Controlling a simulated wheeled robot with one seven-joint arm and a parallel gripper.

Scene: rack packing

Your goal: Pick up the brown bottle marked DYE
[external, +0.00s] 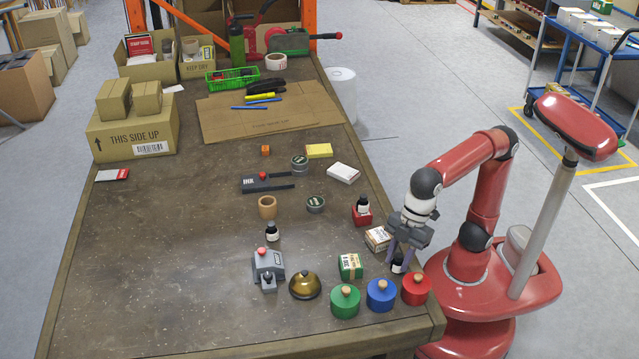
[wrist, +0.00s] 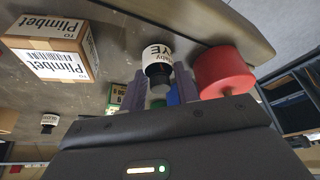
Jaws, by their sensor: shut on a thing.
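The bottle marked DYE (wrist: 158,57) has a dark body, a white label and a black cap in the wrist view; its brown colour is hard to make out. It also shows in the external view (external: 398,264), near the table's right edge. My gripper (external: 402,257) points down over it, with one finger on each side. In the wrist view my gripper (wrist: 160,83) is shut on the bottle near its cap. I cannot tell whether the bottle's base touches the table.
Red (external: 416,288), blue (external: 381,294) and green (external: 345,301) knobbed pots stand close in front. A Plimbet carton (external: 378,239) and a green box (external: 350,266) are close by. Other small bottles stand on a red block (external: 362,217) and on the table (external: 272,232).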

